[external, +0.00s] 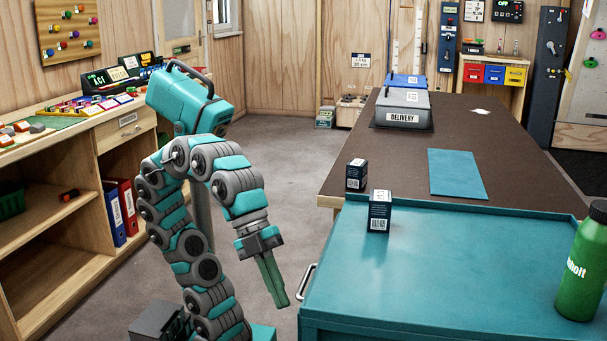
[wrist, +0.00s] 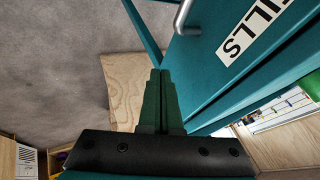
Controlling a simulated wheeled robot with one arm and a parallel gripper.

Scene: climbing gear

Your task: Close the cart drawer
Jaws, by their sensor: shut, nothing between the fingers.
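The teal cart (external: 440,260) stands at the right in the external view, its top edged by a raised rim. A metal handle (external: 307,282) sticks out at its left side; in the wrist view a handle (wrist: 183,16) sits on a teal front with a partly cut-off label (wrist: 256,28) reading "ILLS". How far the drawer stands out cannot be told. My gripper (external: 279,303) is shut and empty, pointing down, just left of the handle and apart from it. In the wrist view its green fingers (wrist: 159,75) lie beside the teal front, below the handle in the picture.
A green bottle (external: 583,262) and a small dark box (external: 379,211) stand on the cart. A brown table (external: 470,135) with a grey delivery case (external: 402,107) adjoins it behind. Wooden shelves (external: 60,225) line the left. Grey floor (external: 290,150) lies free between.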

